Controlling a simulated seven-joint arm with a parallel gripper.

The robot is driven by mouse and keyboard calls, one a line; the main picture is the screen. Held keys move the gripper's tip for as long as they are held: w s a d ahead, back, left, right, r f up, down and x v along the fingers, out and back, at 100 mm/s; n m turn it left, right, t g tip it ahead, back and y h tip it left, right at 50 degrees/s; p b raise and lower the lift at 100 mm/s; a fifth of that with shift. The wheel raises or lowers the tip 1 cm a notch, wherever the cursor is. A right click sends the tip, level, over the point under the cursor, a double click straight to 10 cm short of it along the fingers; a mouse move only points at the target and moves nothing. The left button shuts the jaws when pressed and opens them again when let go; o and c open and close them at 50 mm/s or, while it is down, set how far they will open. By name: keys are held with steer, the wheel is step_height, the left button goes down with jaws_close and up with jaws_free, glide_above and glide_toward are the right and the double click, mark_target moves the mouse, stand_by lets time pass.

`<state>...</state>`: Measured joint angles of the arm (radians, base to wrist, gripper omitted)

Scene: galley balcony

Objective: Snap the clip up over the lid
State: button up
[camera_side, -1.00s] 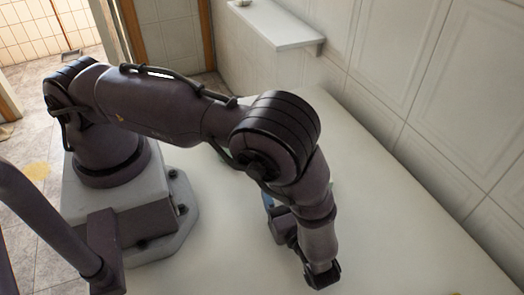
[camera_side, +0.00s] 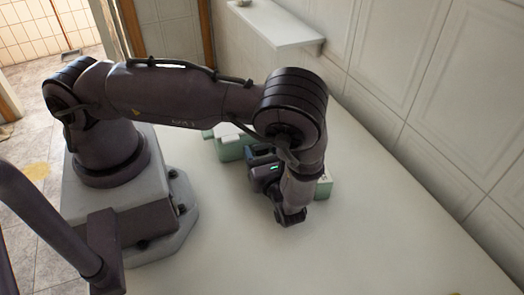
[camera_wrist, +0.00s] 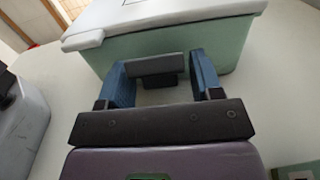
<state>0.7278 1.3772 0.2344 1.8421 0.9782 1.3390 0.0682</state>
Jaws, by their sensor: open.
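A pale green box with a white lid (camera_wrist: 165,15) stands ahead of my gripper (camera_wrist: 163,82) in the wrist view. A dark grey clip (camera_wrist: 155,64) juts out low from the box's front wall, between my two blue fingers. My gripper is open, with one finger to each side of the clip; I cannot tell whether either touches it. In the side view the box (camera_side: 232,151) is partly hidden behind my arm, and my gripper (camera_side: 258,150) is beside it.
A second green box (camera_side: 323,188) with a pale top shows right of my wrist in the side view.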

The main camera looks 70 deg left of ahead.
steer(key=c, duration=0.7)
steer(key=shift+r+h, duration=0.4)
steer(key=shift+h, duration=0.7)
steer(key=shift+a+r+h, duration=0.1)
steer(key=shift+r+h, duration=0.05)
steer(key=shift+h, duration=0.5)
steer(key=shift+a+r+h, duration=0.1)
steer(key=shift+h, duration=0.55)
steer(key=o, duration=0.7)
steer(key=shift+d, duration=0.1)
steer(key=v, duration=1.2)
steer(key=shift+d+r, duration=0.2)
steer(key=shift+d, duration=0.2)
